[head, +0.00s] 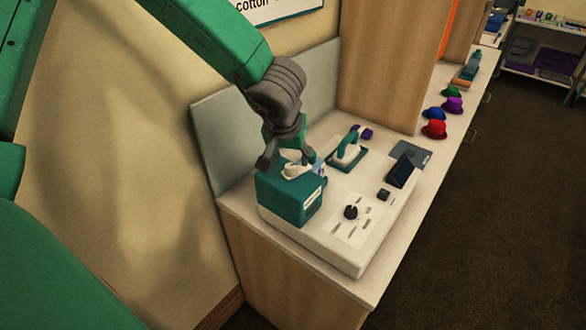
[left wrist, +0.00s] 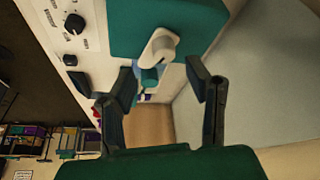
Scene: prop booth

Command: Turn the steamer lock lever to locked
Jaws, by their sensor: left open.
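A teal box (head: 283,205) with a pale label stands on a white console (head: 325,250). It also shows at the top of the left wrist view (left wrist: 205,22). A white lever (left wrist: 159,47) sits on the box; in the head view this pale part (head: 296,170) is partly hidden by my gripper. My left gripper (head: 286,160) points down over the top of the box. In the left wrist view its two fingers (left wrist: 161,76) are spread wide, with the lever just ahead between them. I cannot tell whether a finger touches it. My right gripper is out of view.
A black knob (head: 351,212) and a dark tilted screen (head: 402,170) are on the console. A teal-handled iron-like object (head: 348,147) stands behind the box. A grey panel (head: 215,145) rises at the left. Several coloured hats (head: 434,129) lie farther along the counter.

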